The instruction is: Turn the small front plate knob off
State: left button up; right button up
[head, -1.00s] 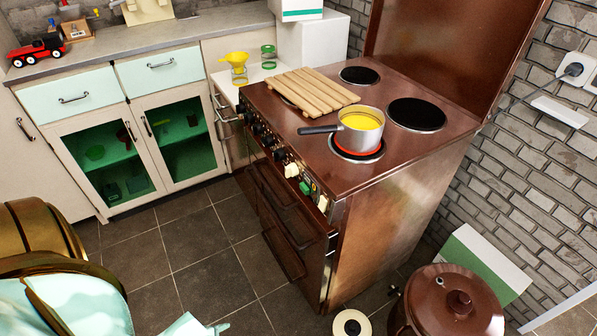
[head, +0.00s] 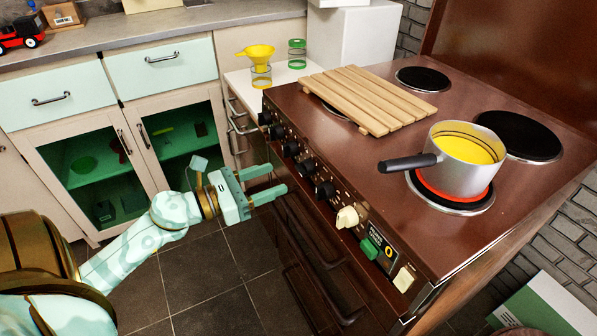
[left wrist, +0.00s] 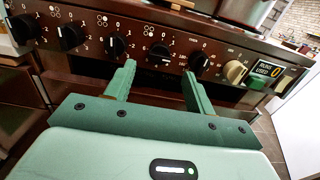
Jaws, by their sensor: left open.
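The brown stove (head: 440,225) has a row of black knobs along its front panel. They include a knob (head: 291,149) in the middle, another (head: 307,168) right of it and the rightmost black one (head: 325,189). I cannot tell which symbol marks the small front plate. The front right plate (head: 450,199) glows red under a saucepan (head: 465,165). My left gripper (head: 277,180) is open and empty, its fingers toward the panel, apparently short of the knobs.
A slatted wooden board (head: 370,97) covers the front left plate. The saucepan's black handle (head: 408,163) points left. A beige knob (head: 347,217) and a green switch (head: 370,247) lie right of the black knobs. Cabinets (head: 165,130) stand left; the tiled floor between is clear.

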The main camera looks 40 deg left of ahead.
aim_at(298, 170)
pick_arm(q)
jog(key=x, duration=0.7)
jog(key=shift+w, duration=0.1)
jog(key=c, duration=0.9)
